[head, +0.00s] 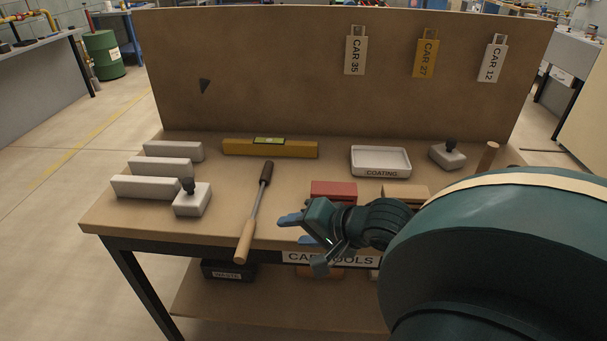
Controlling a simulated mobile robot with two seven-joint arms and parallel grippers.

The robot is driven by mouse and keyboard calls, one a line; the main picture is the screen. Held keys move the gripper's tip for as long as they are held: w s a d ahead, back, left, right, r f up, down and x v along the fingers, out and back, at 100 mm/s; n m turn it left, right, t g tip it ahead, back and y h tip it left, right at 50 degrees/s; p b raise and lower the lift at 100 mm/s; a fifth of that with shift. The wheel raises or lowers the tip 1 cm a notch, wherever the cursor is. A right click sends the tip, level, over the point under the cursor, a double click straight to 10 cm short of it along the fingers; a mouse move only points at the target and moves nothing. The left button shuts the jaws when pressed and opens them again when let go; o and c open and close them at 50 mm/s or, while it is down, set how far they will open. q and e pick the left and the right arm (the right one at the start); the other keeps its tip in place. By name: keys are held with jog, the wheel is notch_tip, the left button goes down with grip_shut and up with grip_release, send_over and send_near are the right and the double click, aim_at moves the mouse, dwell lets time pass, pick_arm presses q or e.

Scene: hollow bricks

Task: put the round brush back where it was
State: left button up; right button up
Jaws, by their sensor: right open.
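The round brush (254,215) looks like the long thin tool lying on the bench top (210,232). It has a dark brown head at the far end, a thin metal shaft and a pale wooden handle whose end reaches the bench's front edge. My right gripper (297,230) is open, with nothing seen between its blue fingers. It is at the bench's front edge, to the right of the brush handle and apart from it. My left gripper is out of view.
Three pale bars (150,187) and a knobbed block (192,198) lie left. A yellow level (270,149), a COATING tray (381,174) and another knobbed block (447,156) stand behind. A red block (333,189) is beside my gripper. Tags hang on the backboard (280,70).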

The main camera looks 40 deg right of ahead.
jog(key=s+a+f+n+y, duration=0.1)
jog(key=s+a+f+n, duration=0.2)
jog(key=a+f+n, duration=0.65)
jog(key=s+a+f+n+y, duration=0.1)
jog(key=a+f+n, duration=0.3)
jog(key=a, duration=0.6)
jog(key=shift+s+f+n+t+y, duration=0.4)
jog(key=shift+s+n, duration=0.2)
jog(key=shift+n, duration=0.55)
jog(key=shift+a, duration=0.1)
